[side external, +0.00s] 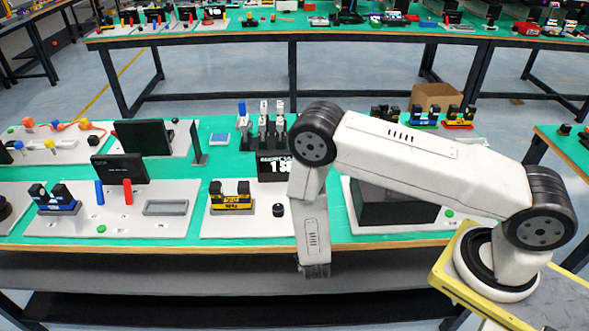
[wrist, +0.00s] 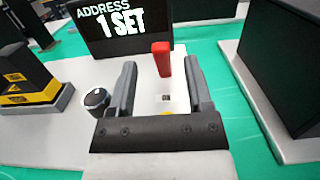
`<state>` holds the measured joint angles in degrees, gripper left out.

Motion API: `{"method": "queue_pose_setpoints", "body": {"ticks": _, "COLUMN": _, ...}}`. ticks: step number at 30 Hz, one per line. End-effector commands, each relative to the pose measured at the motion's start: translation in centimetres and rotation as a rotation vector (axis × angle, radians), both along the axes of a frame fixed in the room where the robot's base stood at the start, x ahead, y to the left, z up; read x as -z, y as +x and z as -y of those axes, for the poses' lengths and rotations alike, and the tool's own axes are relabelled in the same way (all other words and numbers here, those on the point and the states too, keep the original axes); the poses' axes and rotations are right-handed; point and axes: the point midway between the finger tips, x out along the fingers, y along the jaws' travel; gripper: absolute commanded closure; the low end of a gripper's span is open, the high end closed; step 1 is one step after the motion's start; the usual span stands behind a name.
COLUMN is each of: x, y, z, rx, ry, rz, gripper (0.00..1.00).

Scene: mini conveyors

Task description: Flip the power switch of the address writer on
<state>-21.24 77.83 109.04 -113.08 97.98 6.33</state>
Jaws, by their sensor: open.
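The address writer is a white panel (wrist: 145,75) with a black display (wrist: 122,22) reading "ADDRESS 1 SET". The display also shows in the side view (side external: 270,168), partly behind my arm. A red switch lever (wrist: 162,57) stands on the panel in front of the display, with a small label below it. My gripper (wrist: 159,68) is open and empty, its two grey fingers on either side of the lever with gaps. I cannot tell whether they are level with it. In the side view my arm hides the lever and the fingers.
A black knob (wrist: 96,98) is left of the fingers. A yellow-black block (wrist: 28,85) lies further left, also visible in the side view (side external: 230,197). A dark box (wrist: 290,65) stands on a panel at right. A green strip (wrist: 215,62) between panels is clear.

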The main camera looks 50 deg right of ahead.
Motion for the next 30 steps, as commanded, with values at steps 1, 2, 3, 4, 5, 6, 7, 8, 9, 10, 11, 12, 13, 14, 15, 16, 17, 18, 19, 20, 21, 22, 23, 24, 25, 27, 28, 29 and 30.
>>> {"method": "queue_pose_setpoints", "body": {"ticks": 1, "x": 0.0, "y": -0.2, "z": -0.2, "rx": -0.001, "ry": -0.001, "rz": -0.001, "gripper": 0.35}}
{"method": "queue_pose_setpoints", "body": {"ticks": 2, "x": 0.0, "y": -0.3, "z": -0.3, "rx": 0.000, "ry": -0.001, "rz": -0.001, "gripper": 0.35}}
{"method": "queue_pose_setpoints", "body": {"ticks": 3, "x": 0.1, "y": -0.4, "z": -0.4, "rx": 0.000, "ry": -0.001, "rz": -0.001, "gripper": 0.35}}
{"method": "queue_pose_setpoints", "body": {"ticks": 4, "x": 0.0, "y": -0.5, "z": -0.4, "rx": -0.001, "ry": -0.001, "rz": -0.001, "gripper": 0.35}}
{"method": "queue_pose_setpoints", "body": {"ticks": 5, "x": 0.1, "y": -0.5, "z": -0.5, "rx": -0.001, "ry": 0.000, "rz": 0.000, "gripper": 0.35}}
{"method": "queue_pose_setpoints", "body": {"ticks": 6, "x": 0.1, "y": -0.5, "z": -0.5, "rx": 0.000, "ry": -0.001, "rz": 0.001, "gripper": 0.35}}
{"method": "queue_pose_setpoints", "body": {"ticks": 7, "x": 0.1, "y": -0.5, "z": -0.5, "rx": 0.000, "ry": 0.000, "rz": 0.000, "gripper": 0.35}}
{"method": "queue_pose_setpoints", "body": {"ticks": 8, "x": 0.1, "y": -0.5, "z": -0.5, "rx": 0.000, "ry": -0.001, "rz": 0.001, "gripper": 0.35}}
{"method": "queue_pose_setpoints", "body": {"ticks": 9, "x": 0.1, "y": -0.5, "z": -0.5, "rx": 0.000, "ry": -0.001, "rz": 0.001, "gripper": 0.35}}
{"method": "queue_pose_setpoints", "body": {"ticks": 10, "x": 0.1, "y": -0.5, "z": -0.5, "rx": 0.000, "ry": 0.000, "rz": 0.000, "gripper": 0.35}}
{"method": "queue_pose_setpoints", "body": {"ticks": 11, "x": 0.1, "y": -0.5, "z": -0.5, "rx": 0.000, "ry": -0.001, "rz": 0.001, "gripper": 0.35}}
{"method": "queue_pose_setpoints", "body": {"ticks": 12, "x": 0.1, "y": -0.5, "z": -0.5, "rx": 0.000, "ry": 0.000, "rz": 0.000, "gripper": 0.35}}
{"method": "queue_pose_setpoints", "body": {"ticks": 13, "x": 0.1, "y": -0.5, "z": -0.5, "rx": 0.000, "ry": 0.000, "rz": 0.000, "gripper": 0.38}}
{"method": "queue_pose_setpoints", "body": {"ticks": 14, "x": 0.1, "y": -0.5, "z": -0.5, "rx": 0.000, "ry": 0.000, "rz": 0.000, "gripper": 0.48}}
{"method": "queue_pose_setpoints", "body": {"ticks": 15, "x": 0.0, "y": -0.5, "z": -0.5, "rx": 0.001, "ry": 0.000, "rz": 0.000, "gripper": 0.61}}
{"method": "queue_pose_setpoints", "body": {"ticks": 16, "x": 0.0, "y": -0.5, "z": -0.5, "rx": 0.001, "ry": -0.001, "rz": 0.001, "gripper": 0.70}}
{"method": "queue_pose_setpoints", "body": {"ticks": 17, "x": -0.1, "y": -0.5, "z": -0.5, "rx": 0.001, "ry": -0.001, "rz": 0.001, "gripper": 0.80}}
{"method": "queue_pose_setpoints", "body": {"ticks": 18, "x": -0.2, "y": -0.5, "z": -0.5, "rx": 0.001, "ry": -0.001, "rz": 0.001, "gripper": 0.92}}
{"method": "queue_pose_setpoints", "body": {"ticks": 19, "x": -0.4, "y": -0.5, "z": -0.5, "rx": 0.001, "ry": 0.000, "rz": 0.001, "gripper": 1.00}}
{"method": "queue_pose_setpoints", "body": {"ticks": 20, "x": -0.6, "y": -0.5, "z": -0.5, "rx": 0.001, "ry": 0.000, "rz": 0.001, "gripper": 1.00}}
{"method": "queue_pose_setpoints", "body": {"ticks": 21, "x": -0.9, "y": -0.5, "z": -0.5, "rx": 0.001, "ry": 0.000, "rz": 0.001, "gripper": 1.00}}
{"method": "queue_pose_setpoints", "body": {"ticks": 22, "x": -1.2, "y": -0.5, "z": -0.5, "rx": 0.001, "ry": 0.000, "rz": 0.001, "gripper": 1.00}}
{"method": "queue_pose_setpoints", "body": {"ticks": 23, "x": -1.5, "y": -0.5, "z": -0.5, "rx": 0.001, "ry": 0.000, "rz": 0.001, "gripper": 1.00}}
{"method": "queue_pose_setpoints", "body": {"ticks": 24, "x": -2.0, "y": -0.4, "z": -0.5, "rx": 0.001, "ry": 0.000, "rz": 0.003, "gripper": 1.00}}
{"method": "queue_pose_setpoints", "body": {"ticks": 25, "x": -2.5, "y": -0.5, "z": -0.5, "rx": 0.001, "ry": 0.001, "rz": 0.002, "gripper": 1.00}}
{"method": "queue_pose_setpoints", "body": {"ticks": 27, "x": -3.6, "y": -0.4, "z": -0.5, "rx": 0.001, "ry": 0.001, "rz": 0.004, "gripper": 1.00}}
{"method": "queue_pose_setpoints", "body": {"ticks": 28, "x": -4.2, "y": -0.4, "z": -0.5, "rx": 0.001, "ry": 0.001, "rz": 0.004, "gripper": 1.00}}
{"method": "queue_pose_setpoints", "body": {"ticks": 29, "x": -4.8, "y": -0.4, "z": -0.5, "rx": 0.001, "ry": 0.001, "rz": 0.004, "gripper": 1.00}}
{"method": "queue_pose_setpoints", "body": {"ticks": 30, "x": -5.6, "y": -0.5, "z": -0.5, "rx": 0.001, "ry": 0.001, "rz": 0.004, "gripper": 1.00}}
